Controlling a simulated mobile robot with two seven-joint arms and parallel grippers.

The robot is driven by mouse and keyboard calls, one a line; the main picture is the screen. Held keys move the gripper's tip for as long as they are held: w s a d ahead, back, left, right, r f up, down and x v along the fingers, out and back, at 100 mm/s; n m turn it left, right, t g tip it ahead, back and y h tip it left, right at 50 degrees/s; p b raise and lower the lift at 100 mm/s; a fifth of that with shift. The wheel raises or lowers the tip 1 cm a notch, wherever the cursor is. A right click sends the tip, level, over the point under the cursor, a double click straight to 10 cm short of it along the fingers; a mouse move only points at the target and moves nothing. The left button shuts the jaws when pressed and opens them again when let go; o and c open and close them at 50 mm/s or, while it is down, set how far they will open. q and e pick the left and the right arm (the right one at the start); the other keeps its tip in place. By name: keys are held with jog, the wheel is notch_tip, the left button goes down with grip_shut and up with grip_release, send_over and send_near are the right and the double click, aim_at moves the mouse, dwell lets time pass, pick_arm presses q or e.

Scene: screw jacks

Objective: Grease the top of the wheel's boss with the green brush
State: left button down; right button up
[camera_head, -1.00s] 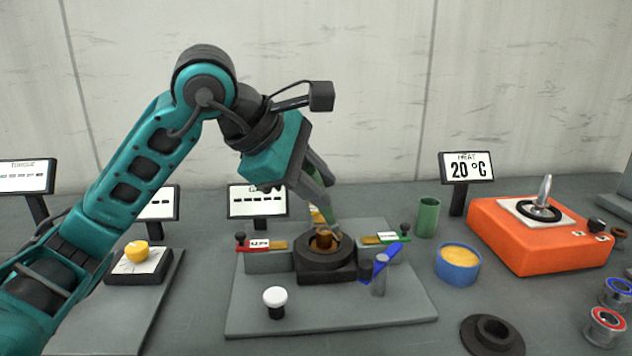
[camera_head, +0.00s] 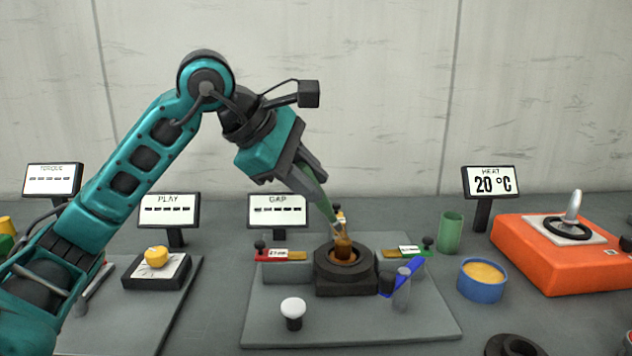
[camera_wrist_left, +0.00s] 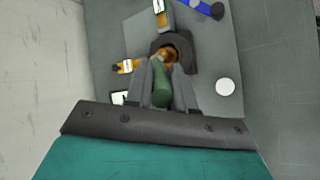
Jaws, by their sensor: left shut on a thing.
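My left gripper (camera_head: 316,189) is shut on the green brush (camera_head: 325,207), which slants down to the right. In the left wrist view the brush's green handle (camera_wrist_left: 161,84) lies between the two grey fingers. Its tip is at the brass-coloured boss (camera_head: 343,248) in the middle of the dark round wheel (camera_head: 345,281); I cannot tell whether it touches. The boss also shows in the left wrist view (camera_wrist_left: 170,53), partly covered by the brush tip. My right gripper is in no view.
A blue lever (camera_head: 408,275) and a white-topped knob (camera_head: 293,308) are near. To the right are a green cup (camera_head: 451,232), a blue pot of yellow grease (camera_head: 482,280) and an orange heater (camera_head: 560,262).

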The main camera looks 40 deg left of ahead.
pick_arm(q)
jog(key=shift+s+d+p, duration=0.55)
jog(key=shift+d+p, duration=0.2)
jog(key=shift+d, duration=1.9)
jog(key=shift+w+a+f+b, duration=0.15)
jog(key=shift+a+b, duration=0.4)
jog(key=shift+a, duration=0.6)
jog(key=shift+w+a+f+b, duration=0.1)
jog(key=shift+a+b, duration=0.45)
jog(key=shift+a, duration=0.9)
jog(key=shift+a+r, duration=0.1)
jog(key=shift+r, duration=0.05)
jog(key=d+p, duration=0.1)
jog(key=d, duration=0.2)
jog(key=d+p, duration=0.1)
jog(key=d, duration=0.1)
jog(key=shift+s+d+r+p, duration=0.1)
jog(key=shift+s+d+p, duration=0.1)
jog(key=shift+s+p, duration=0.1)
jog(key=shift+r, duration=0.1)
